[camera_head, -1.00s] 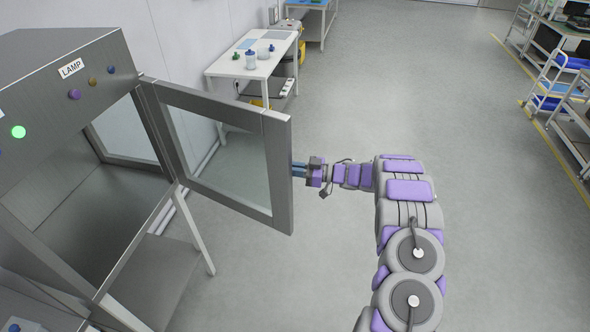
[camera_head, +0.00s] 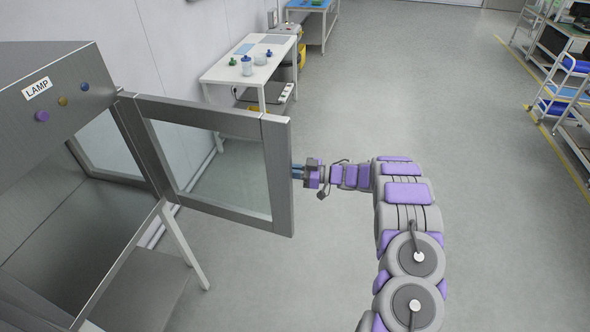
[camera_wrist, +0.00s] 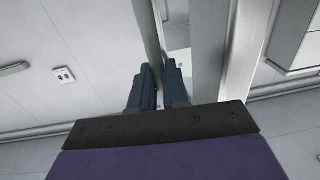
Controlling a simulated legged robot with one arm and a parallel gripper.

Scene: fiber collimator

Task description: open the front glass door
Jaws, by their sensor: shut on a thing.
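The front glass door (camera_head: 279,174) has a metal frame around a clear pane. In the head view it stands swung well out from the metal cabinet (camera_head: 60,75), with the opening behind it exposed. My gripper (camera_head: 297,171) is at the door's free edge, on its right side. In the wrist view my gripper (camera_wrist: 158,88) has its two dark fingers on either side of a thin metal part of the door (camera_wrist: 150,45), shut on it. The exact spot of contact is partly hidden by the fingers.
A white table (camera_head: 225,72) with bottles stands behind the door along the wall. A shelf rack (camera_head: 570,85) stands at the far right. The grey floor (camera_head: 400,80) between them is clear. A cabinet leg (camera_head: 186,250) stands below the door's hinge side.

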